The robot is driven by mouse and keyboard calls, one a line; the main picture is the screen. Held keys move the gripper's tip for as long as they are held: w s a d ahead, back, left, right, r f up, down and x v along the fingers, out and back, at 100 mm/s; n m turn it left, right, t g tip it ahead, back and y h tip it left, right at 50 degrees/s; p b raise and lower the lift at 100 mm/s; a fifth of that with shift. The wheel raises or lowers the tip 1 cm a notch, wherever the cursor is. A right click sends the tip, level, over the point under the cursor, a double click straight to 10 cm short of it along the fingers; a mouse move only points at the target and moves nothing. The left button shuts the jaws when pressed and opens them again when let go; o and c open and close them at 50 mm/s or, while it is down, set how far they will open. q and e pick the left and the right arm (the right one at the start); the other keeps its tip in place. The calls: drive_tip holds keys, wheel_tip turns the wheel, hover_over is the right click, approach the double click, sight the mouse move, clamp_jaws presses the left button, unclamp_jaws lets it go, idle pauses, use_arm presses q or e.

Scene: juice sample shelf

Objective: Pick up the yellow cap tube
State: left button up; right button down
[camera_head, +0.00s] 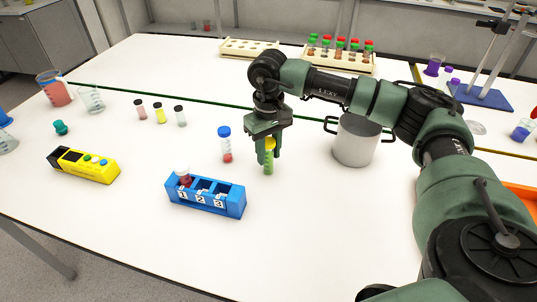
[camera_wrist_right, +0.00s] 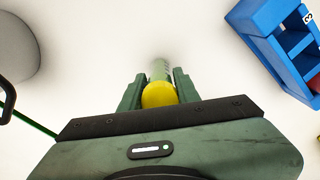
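My left gripper is not in view.
A metal pot (camera_head: 356,141) is right of my gripper. A yellow device (camera_head: 83,164) lies left. The front table is clear.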

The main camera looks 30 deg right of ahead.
drive_tip(key=shift+r, duration=0.2)
wheel_tip(320, 180, up, 12)
drive_tip(key=shift+w+r+b, duration=0.1)
drive_tip(key=shift+r+b, duration=0.1)
drive_tip(key=shift+b, duration=0.8)
wheel_tip(320, 180, up, 7)
drive_tip(key=p, duration=0.1)
drive_tip(key=shift+r+p, duration=0.2)
drive_tip(key=shift+p, duration=0.1)
drive_tip(key=shift+f, duration=0.1)
